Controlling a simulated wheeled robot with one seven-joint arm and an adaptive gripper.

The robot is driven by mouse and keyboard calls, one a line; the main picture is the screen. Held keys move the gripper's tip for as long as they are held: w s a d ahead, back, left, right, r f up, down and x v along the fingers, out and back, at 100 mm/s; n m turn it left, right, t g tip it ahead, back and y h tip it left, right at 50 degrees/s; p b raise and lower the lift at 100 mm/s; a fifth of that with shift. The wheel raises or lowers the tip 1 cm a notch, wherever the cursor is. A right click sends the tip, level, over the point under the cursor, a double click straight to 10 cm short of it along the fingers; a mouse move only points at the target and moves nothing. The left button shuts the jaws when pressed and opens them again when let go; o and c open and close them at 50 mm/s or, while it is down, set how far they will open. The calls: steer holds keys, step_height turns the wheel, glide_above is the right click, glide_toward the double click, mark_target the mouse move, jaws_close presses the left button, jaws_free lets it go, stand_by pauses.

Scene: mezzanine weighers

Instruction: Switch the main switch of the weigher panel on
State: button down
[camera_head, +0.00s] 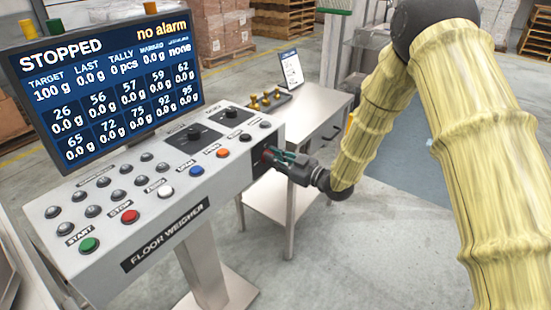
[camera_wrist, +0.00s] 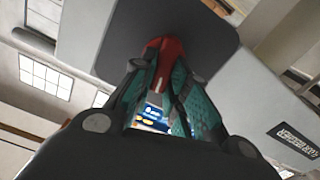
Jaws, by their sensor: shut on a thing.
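The weigher panel (camera_head: 160,190) is a grey sloped console with buttons and knobs, marked FLOOR WEIGHER on its front. On its right end is a dark plate (camera_head: 260,160) bearing a red switch handle, the main switch; my gripper mostly hides it in the head view. In the wrist view the red handle (camera_wrist: 165,48) stands out from the dark plate (camera_wrist: 205,32). My gripper (camera_head: 277,156) reaches the plate from the right, its greenish fingers shut on the red handle. The screen (camera_head: 110,85) reads STOPPED and no alarm.
A metal side table (camera_head: 316,122) stands close behind my gripper, with small brass-coloured pieces (camera_head: 265,100) and a propped sign (camera_head: 290,68) on it. Cardboard boxes (camera_head: 215,25) and pallets stand farther back. Open floor (camera_head: 370,250) lies to the right of the panel.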

steer(key=shift+w+d+m, duration=0.1)
steer(key=shift+m, duration=1.5)
steer(key=c, duration=1.4)
jaws_free()
steer(key=v, duration=1.2)
steer(key=shift+f, duration=0.1)
